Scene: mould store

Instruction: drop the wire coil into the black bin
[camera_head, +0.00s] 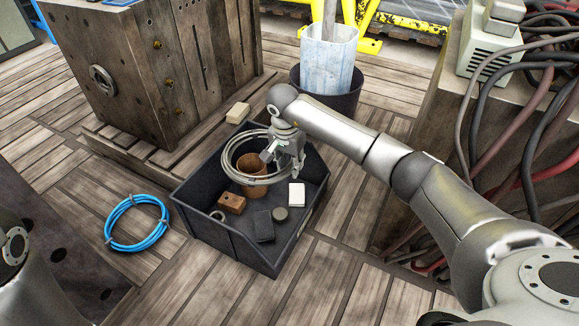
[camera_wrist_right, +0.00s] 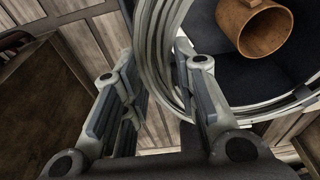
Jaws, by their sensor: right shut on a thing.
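A grey wire coil (camera_head: 227,163) hangs from my right gripper (camera_head: 284,160), above the back part of the black bin (camera_head: 213,233). The gripper is shut on the coil's side; in the right wrist view the coil's strands (camera_wrist_right: 157,40) pass between the fingers (camera_wrist_right: 160,85). Through the loop I see a brown cup (camera_head: 251,178) in the bin; the cup also shows in the wrist view (camera_wrist_right: 255,30). How far the coil is above the bin floor is hard to tell. My left gripper is not in view.
The bin also holds a brown block (camera_head: 232,204), a white block (camera_head: 297,194) and several small dark pieces. A blue coil (camera_head: 137,222) lies on the floor to its left. A dark bucket (camera_head: 345,103) stands behind, and cables (camera_head: 545,130) hang at right.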

